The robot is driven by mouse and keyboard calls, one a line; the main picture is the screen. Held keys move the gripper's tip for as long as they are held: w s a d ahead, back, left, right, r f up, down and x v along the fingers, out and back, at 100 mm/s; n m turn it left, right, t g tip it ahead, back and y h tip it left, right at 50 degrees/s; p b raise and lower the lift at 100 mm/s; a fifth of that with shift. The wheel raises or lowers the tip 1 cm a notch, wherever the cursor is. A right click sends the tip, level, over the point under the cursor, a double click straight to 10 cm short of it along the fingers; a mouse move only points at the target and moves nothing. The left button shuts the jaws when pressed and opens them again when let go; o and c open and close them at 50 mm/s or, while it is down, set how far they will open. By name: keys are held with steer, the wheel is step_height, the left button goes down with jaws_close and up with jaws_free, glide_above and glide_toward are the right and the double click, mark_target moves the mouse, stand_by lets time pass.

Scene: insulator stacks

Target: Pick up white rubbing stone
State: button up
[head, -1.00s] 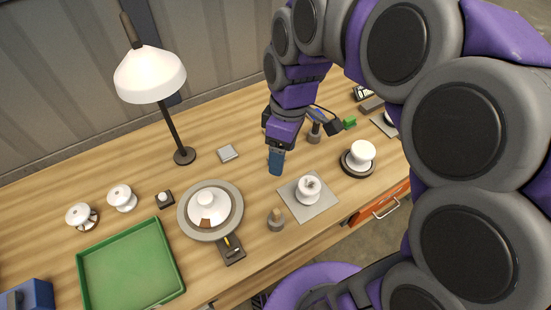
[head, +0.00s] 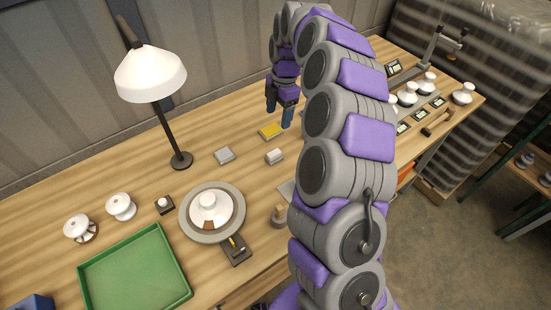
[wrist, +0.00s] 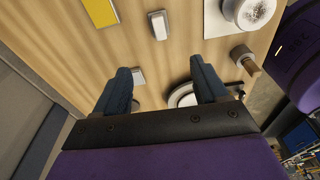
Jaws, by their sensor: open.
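A small whitish block (head: 274,156), which looks like the white rubbing stone, lies flat on the wooden bench. It also shows near the top middle of the wrist view (wrist: 158,25). My gripper (head: 280,108) is open and empty, above and behind the block, near the yellow block. In the wrist view my gripper (wrist: 160,68) has its two blue fingers apart, with the white block beyond them. A similar grey block (head: 224,155) lies left of the white one and appears between the fingers in the wrist view (wrist: 138,76).
A yellow block (head: 270,131) lies behind the white one. A turntable (head: 187,224) bearing a white insulator and a stamp-like tool (head: 279,215) stand in front. A lamp (head: 180,160) stands left, and a green tray (head: 84,283) lies front left. My arm hides the bench's middle right.

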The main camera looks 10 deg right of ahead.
steer(key=b, duration=0.3)
glide_above(274, 152)
steer(key=f, duration=1.2)
steer(key=shift+w+d+f, duration=0.2)
steer(key=shift+d+f, duration=0.1)
steer(key=shift+a+f, duration=0.15)
steer(key=shift+f, duration=0.25)
steer(key=f, duration=0.1)
steer(key=f+b, duration=0.1)
steer(key=f, duration=0.2)
steer(key=shift+s+a+f, duration=0.2)
steer(key=shift+s+f, duration=0.1)
steer(key=c, duration=1.3)
steer(key=shift+c, duration=0.2)
steer(key=shift+r, duration=0.15)
step_height(274, 152, up, 10)
steer(key=shift+f+p, duration=0.1)
steer(key=shift+p, duration=0.9)
